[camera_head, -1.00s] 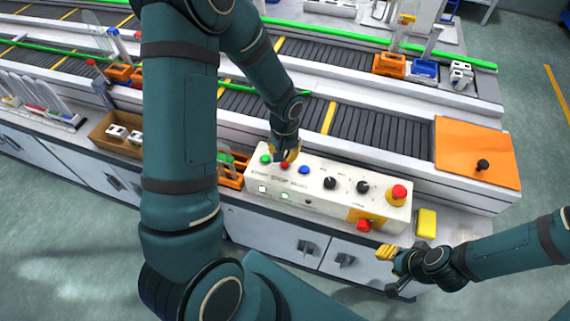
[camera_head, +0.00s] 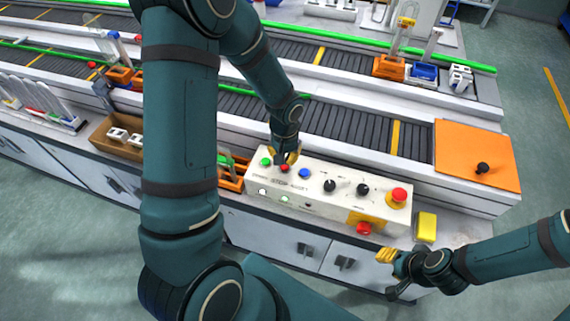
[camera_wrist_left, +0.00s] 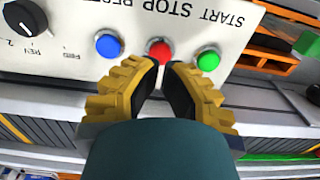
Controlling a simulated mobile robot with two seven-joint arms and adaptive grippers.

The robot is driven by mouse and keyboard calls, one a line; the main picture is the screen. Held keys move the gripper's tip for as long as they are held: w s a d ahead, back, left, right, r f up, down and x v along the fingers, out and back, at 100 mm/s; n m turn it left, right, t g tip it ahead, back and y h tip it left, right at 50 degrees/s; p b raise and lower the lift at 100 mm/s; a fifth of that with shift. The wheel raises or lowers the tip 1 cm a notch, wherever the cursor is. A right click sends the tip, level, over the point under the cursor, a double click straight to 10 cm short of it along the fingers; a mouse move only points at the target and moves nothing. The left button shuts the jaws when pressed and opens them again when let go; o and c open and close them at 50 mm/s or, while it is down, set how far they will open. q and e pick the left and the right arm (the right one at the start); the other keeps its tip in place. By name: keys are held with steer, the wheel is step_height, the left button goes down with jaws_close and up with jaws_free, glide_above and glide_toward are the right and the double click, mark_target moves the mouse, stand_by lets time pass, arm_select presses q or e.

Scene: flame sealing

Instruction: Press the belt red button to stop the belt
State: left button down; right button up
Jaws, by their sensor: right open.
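The red stop button (camera_head: 284,168) sits on the white control panel (camera_head: 330,207) between a green button (camera_head: 266,162) and a blue button (camera_head: 304,173). My left gripper (camera_head: 288,157) points down right at the red button. In the left wrist view, the red button (camera_wrist_left: 160,50) shows just beyond the close-set fingertips (camera_wrist_left: 164,65), under the word STOP. A narrow gap shows between the fingers, with nothing held. I cannot tell whether the tips touch the button. My right gripper (camera_head: 388,271) is open and empty in front of the panel's right end.
The panel also has black knobs (camera_head: 330,186), a red emergency button (camera_head: 398,195) and a red switch on yellow (camera_head: 364,228). A yellow block (camera_head: 426,226) lies right of it. Behind runs the belt (camera_head: 350,125), with an orange plate (camera_head: 475,153) at its right end.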

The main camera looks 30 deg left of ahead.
mark_target(285, 166)
arm_select(q)
steer(key=shift+f+b, duration=1.65)
steer(key=shift+f, duration=0.2)
stand_by(1.2)
steer(key=shift+r+p, duration=2.9)
steer(key=shift+r, duration=1.2)
steer(key=shift+f, duration=0.1)
